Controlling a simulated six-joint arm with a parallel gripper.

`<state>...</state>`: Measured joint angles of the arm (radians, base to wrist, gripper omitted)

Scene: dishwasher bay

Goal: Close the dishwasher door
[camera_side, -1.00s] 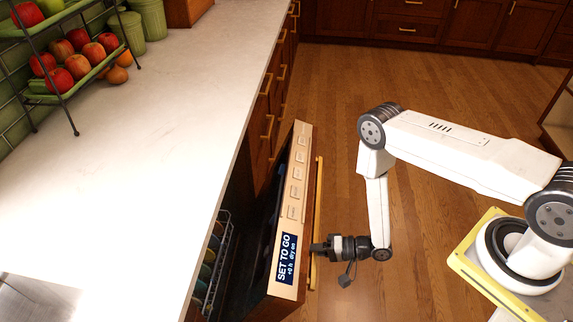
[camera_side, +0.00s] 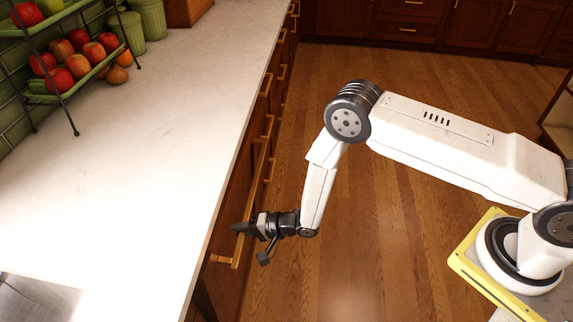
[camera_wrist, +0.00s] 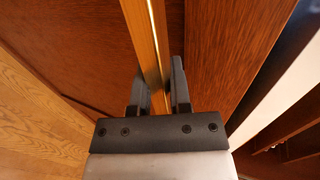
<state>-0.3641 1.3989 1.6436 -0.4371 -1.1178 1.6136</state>
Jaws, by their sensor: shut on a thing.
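The dishwasher door (camera_side: 232,285) stands upright under the counter edge, its dark wood front facing the floor area. Its control panel and the rack inside are out of sight. I cannot tell whether it is fully flush. The long brass door handle (camera_side: 255,178) runs along the front. My gripper (camera_side: 240,228) is at the near part of this handle, shut on it. In the wrist view, the handle (camera_wrist: 146,40) passes between the two dark fingers of my gripper (camera_wrist: 158,78), with the wood door front (camera_wrist: 225,55) beside it.
The pale countertop (camera_side: 130,170) lies just left of the door, with a fruit rack (camera_side: 75,65) and green canisters (camera_side: 148,18) at the back. Drawers with brass handles (camera_side: 282,72) continue beyond. The wood floor (camera_side: 430,230) to the right is clear.

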